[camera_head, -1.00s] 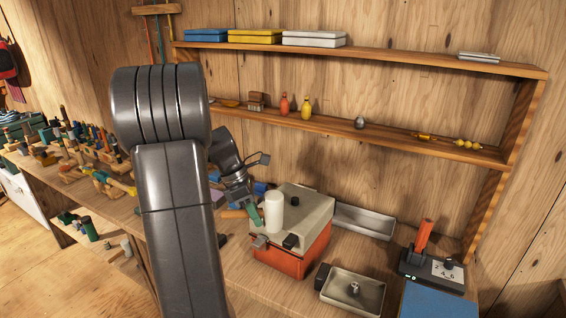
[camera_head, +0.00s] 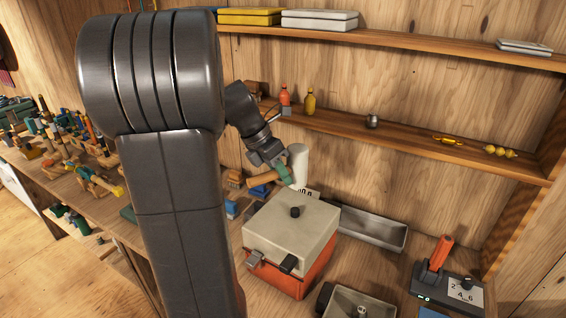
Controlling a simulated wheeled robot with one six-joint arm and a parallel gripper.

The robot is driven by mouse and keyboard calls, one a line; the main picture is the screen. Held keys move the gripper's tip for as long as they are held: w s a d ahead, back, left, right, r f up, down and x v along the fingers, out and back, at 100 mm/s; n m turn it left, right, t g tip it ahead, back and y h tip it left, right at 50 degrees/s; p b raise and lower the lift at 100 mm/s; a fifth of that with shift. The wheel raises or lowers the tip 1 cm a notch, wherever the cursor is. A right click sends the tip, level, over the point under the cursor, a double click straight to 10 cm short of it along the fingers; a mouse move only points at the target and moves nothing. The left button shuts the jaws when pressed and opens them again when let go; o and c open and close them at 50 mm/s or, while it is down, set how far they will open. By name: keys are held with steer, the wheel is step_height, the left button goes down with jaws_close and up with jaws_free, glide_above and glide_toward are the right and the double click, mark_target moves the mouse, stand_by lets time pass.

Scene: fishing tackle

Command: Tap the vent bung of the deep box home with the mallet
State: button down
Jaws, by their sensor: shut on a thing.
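The deep box (camera_head: 288,275) is orange with a cream lid (camera_head: 270,236) and stands on the bench. Its vent bung (camera_head: 295,212), a small dark knob, stands up from the middle of the lid; I cannot tell how deep it sits. My gripper (camera_head: 283,170) is shut on the mallet, which has a white cylindrical head (camera_head: 299,162) and a wooden handle (camera_head: 264,179). A green part shows at the grip. In the picture the head is above the lid's back edge, apart from the bung, slightly tilted. My arm hides the left part of the bench.
A metal tray (camera_head: 375,230) lies behind the box, a square dish (camera_head: 352,304) in front at right. A device with an orange lever (camera_head: 437,262) stands further right. A shelf (camera_head: 400,142) with bottles runs behind the mallet. Many tools crowd the bench at left.

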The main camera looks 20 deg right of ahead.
steer(key=shift+s+a+f, duration=0.1)
steer(key=shift+s+f, duration=0.15)
steer(key=shift+f, duration=0.15)
step_height(320, 180, down, 4)
steer(key=shift+r+b, duration=0.25)
steer(key=shift+b, duration=0.9)
step_height(320, 180, down, 5)
steer(key=b, duration=0.2)
steer(key=shift+b, duration=0.35)
steer(key=shift+f, duration=0.2)
step_height(320, 180, up, 4)
steer(key=p, duration=0.4)
steer(key=shift+r+p, duration=0.15)
steer(key=shift+p, duration=0.2)
